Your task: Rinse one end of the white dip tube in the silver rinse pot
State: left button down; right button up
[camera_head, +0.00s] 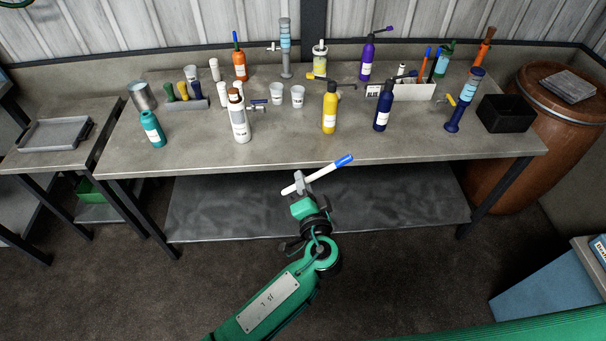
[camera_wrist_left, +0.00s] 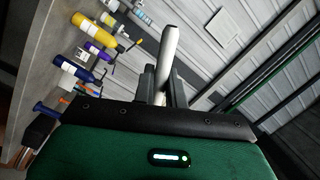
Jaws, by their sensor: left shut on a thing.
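My left gripper (camera_head: 301,186) is shut on the white dip tube (camera_head: 322,174), in front of the bench's near edge. The tube lies slanted across the jaws, with its blue end (camera_head: 343,161) up and to the right and a short white end at lower left. In the left wrist view a white length of the tube (camera_wrist_left: 169,50) stands up between the dark fingers (camera_wrist_left: 162,82). The silver rinse pot (camera_head: 142,96) stands at the bench's left end, well apart from the tube. Its inside is hard to make out. My right gripper is not in view.
A teal bottle (camera_head: 152,129) stands in front of the pot, and a rack with colored handles (camera_head: 187,103) stands to its right. Bottles, cups and columns fill the bench's back and middle. The bench's front strip (camera_head: 280,151) is mostly clear. A black bin (camera_head: 506,113) sits at the right end.

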pick_arm(q)
jog(key=shift+m, duration=0.3)
jog(key=m+p, duration=0.4)
jog(key=shift+r, duration=0.35)
jog(key=shift+f+m, duration=0.35)
jog(key=shift+m, duration=1.05)
jog(key=m, duration=0.5)
jog(key=shift+m, duration=0.4)
